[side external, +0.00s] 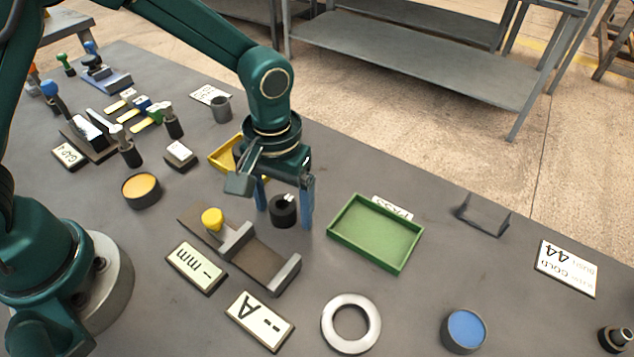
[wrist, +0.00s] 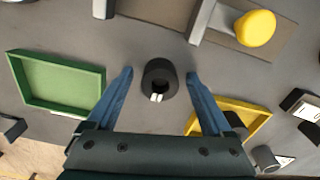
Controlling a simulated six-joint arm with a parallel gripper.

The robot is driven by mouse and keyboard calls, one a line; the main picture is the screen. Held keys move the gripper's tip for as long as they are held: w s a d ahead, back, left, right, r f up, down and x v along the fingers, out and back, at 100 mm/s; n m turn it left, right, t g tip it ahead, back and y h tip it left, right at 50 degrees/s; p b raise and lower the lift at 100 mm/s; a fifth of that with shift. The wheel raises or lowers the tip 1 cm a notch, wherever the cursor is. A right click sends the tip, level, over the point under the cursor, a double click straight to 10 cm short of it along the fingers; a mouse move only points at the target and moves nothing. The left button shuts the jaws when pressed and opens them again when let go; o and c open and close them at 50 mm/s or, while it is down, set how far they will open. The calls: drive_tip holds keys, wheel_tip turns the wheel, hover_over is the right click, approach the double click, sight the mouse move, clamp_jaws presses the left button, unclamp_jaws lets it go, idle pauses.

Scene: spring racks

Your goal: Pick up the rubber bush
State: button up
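The rubber bush (side external: 284,211) is a short black ring with a hole and a small white mark on it. It stands on the grey table, and it also shows in the wrist view (wrist: 160,79). My gripper (side external: 285,213) points down with its two blue fingers apart, one on each side of the bush. In the wrist view my gripper (wrist: 160,74) is open, with a visible gap between each finger and the bush. Nothing is held.
A green tray (side external: 376,233) lies right of the bush and a yellow tray (side external: 226,153) behind it to the left. A brown fixture with a yellow knob (side external: 212,219) stands close at left. A silver ring (side external: 351,323) and a blue-topped pot (side external: 465,330) lie in front.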

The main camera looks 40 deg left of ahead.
clamp_jaws()
drive_tip(key=shift+r, duration=0.1)
